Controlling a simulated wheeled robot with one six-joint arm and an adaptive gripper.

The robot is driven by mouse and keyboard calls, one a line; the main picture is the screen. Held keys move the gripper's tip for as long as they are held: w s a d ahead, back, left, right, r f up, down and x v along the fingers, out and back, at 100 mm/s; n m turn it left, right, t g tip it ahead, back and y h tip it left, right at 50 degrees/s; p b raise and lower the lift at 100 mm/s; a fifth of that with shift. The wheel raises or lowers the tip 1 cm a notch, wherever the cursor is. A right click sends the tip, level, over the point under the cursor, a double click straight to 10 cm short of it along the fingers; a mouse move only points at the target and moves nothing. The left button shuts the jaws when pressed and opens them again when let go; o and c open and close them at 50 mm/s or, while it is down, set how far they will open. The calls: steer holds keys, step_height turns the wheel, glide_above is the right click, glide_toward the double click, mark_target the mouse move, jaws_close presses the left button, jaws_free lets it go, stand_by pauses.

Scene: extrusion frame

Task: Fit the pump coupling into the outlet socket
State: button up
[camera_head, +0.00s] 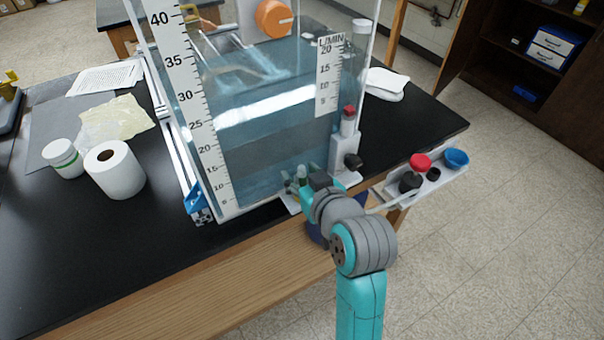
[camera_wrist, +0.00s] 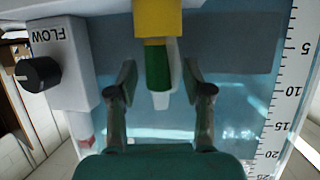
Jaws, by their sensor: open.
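My gripper (camera_wrist: 157,82) is open, its two fingers standing apart in the wrist view. A green cylindrical piece (camera_wrist: 157,65), joined to a yellow block (camera_wrist: 158,18), lies between the fingers, with a visible gap on each side. A white rod-like part (camera_wrist: 170,88) shows beside the green piece. I cannot tell for certain which of these is the pump coupling and which is the outlet socket. In the head view my gripper (camera_head: 300,184) is low at the front of the clear water tank (camera_head: 265,120), and my arm partly hides the pieces there.
A flow-control unit with a black knob (camera_wrist: 39,74) is close to my gripper. A tray with caps (camera_head: 440,182) juts out at the right. A paper roll (camera_head: 118,172) and a white jar (camera_head: 62,158) stand on the black bench at left. The floor at right is clear.

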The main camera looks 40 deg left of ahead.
steer(key=shift+r, duration=0.2)
steer(key=v, duration=1.2)
steer(key=shift+f, duration=0.1)
steer(key=s+d+f+m+t+h, duration=0.3)
steer(key=d+f+m+t+h, duration=0.4)
steer(key=d+f, duration=1.25)
steer(key=s+d+f+m+h, duration=0.2)
steer(key=s+d+m, duration=0.2)
steer(key=s+d, duration=0.65)
steer(key=s+d+r+h, duration=0.1)
steer(key=s+d, duration=0.1)
steer(key=s, duration=0.3)
steer(key=s+d+r+m+t+h, duration=0.1)
steer(key=s+d, duration=0.2)
steer(key=s, duration=0.3)
steer(key=shift+s+r+h, duration=0.25)
steer(key=shift+s+h, duration=0.1)
steer(key=shift+h, duration=0.05)
